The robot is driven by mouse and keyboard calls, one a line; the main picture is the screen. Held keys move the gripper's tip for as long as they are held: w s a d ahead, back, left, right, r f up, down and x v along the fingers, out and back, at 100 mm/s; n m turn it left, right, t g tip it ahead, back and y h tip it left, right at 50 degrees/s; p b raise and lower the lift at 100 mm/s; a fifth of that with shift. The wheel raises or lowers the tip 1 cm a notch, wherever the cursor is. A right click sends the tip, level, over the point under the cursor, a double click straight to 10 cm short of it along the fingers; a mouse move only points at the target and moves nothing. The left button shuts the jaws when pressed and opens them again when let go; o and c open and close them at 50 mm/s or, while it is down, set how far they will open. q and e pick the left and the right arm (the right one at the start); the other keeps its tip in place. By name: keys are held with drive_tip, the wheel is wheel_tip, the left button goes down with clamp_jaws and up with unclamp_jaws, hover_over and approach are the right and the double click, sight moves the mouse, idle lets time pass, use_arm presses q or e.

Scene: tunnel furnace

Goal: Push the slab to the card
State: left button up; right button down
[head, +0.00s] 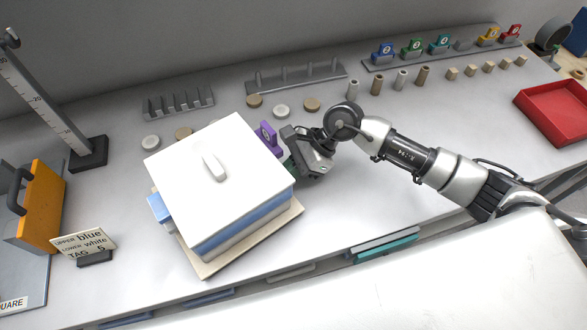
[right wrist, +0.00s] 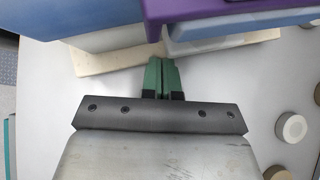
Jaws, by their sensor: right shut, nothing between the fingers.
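The cream slab (head: 245,245) lies on the bench under a stack with blue sides (head: 240,221) and a white, handled top (head: 205,195). The card (head: 84,243) reading "UPPER blue, LOWER white, TAG 6" stands left of the slab, with a gap between. A purple tag (head: 267,138) stands at the stack's right back side. My right gripper (head: 292,170) is at the stack's right side, its green fingers shut and empty. In the right wrist view the fingertips (right wrist: 163,62) are at the slab's edge (right wrist: 110,62); I cannot tell if they touch. My left gripper is out of view.
Round discs (head: 282,111) and grey racks (head: 296,75) stand behind the stack. Numbered tags (head: 411,48) line the back right, near a red tray (head: 555,112). An orange block (head: 42,205) and a ruler stand (head: 88,153) are at left.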

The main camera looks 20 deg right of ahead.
drive_tip(key=a+b, duration=0.1)
drive_tip(key=a, duration=0.2)
drive_tip(key=a+b, duration=0.1)
drive_tip(key=a, duration=0.2)
drive_tip(key=s+a+b, duration=0.1)
drive_tip(key=a, duration=0.2)
drive_tip(key=shift+s+a, duration=0.1)
drive_tip(key=shift+a, duration=0.05)
